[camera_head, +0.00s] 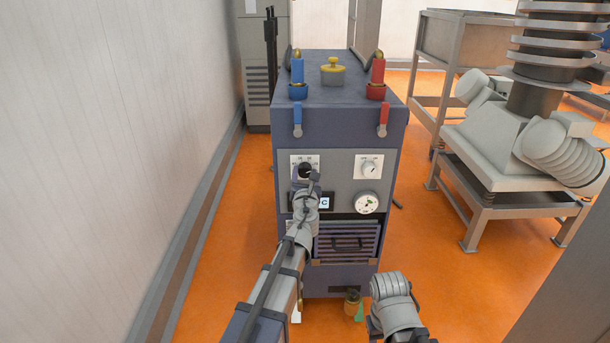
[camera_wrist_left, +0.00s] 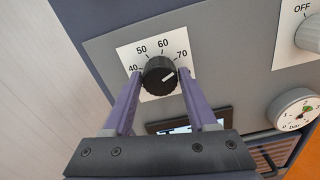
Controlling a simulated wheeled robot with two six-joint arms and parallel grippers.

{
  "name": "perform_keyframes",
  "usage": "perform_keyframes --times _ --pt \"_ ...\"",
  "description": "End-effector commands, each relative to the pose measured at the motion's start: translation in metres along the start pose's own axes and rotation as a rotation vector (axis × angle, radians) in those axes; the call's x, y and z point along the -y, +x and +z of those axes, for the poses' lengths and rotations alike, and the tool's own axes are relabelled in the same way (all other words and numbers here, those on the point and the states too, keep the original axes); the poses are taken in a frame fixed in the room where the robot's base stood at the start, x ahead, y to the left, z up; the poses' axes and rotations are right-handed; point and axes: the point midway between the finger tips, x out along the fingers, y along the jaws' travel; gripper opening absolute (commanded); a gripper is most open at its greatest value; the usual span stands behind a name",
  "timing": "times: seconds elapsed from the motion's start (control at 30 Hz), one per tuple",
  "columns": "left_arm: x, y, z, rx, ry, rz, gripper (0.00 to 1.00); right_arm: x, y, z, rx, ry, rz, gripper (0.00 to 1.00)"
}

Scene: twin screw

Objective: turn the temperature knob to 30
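The temperature knob (camera_wrist_left: 159,75) is black and round, on a white dial plate marked 40, 50, 60 and 70 in the left wrist view. Its white mark points right and slightly up, past the 70. My left gripper (camera_wrist_left: 160,74) has its two purple fingers on either side of the knob, with the tips at its edges. I cannot tell whether they press on it. In the head view my left gripper (camera_head: 307,180) is at the upper left of the machine's panel and partly covers the knob (camera_head: 305,170).
A second white knob (camera_head: 369,168) marked OFF and a round bar gauge (camera_head: 366,203) are to the right on the panel. A display (camera_wrist_left: 190,122) sits below the knob. Blue (camera_head: 297,115) and red (camera_head: 383,115) handles hang above. A wall (camera_head: 120,150) stands at left.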

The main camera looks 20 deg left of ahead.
Motion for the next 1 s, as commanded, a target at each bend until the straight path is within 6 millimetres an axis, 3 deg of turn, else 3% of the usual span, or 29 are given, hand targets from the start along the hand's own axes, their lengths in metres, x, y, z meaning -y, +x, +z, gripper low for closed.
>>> perform_keyframes --times 0.07,0.5,0.77,1.0 --pt "0.0 -0.0001 0.0 0.0 0.0 0.0 0.48 0.0 0.0 0.0 0.0 0.0 0.0 0.5" --pt "0.0001 -0.0001 0.0 0.0 0.0 0.0 0.0 0.0 0.0 0.0 0.0 0.0 0.0 0.5" --pt "0.0001 -0.0001 0.0 0.0 -0.025 0.0 0.0 0.0 0.0 0.0 0.0 0.0 0.0 0.5" --pt "0.0002 -0.0001 0.0001 0.0 -0.154 0.0 0.0 0.0 0.0 0.0 0.0 0.0 0.0 0.5"
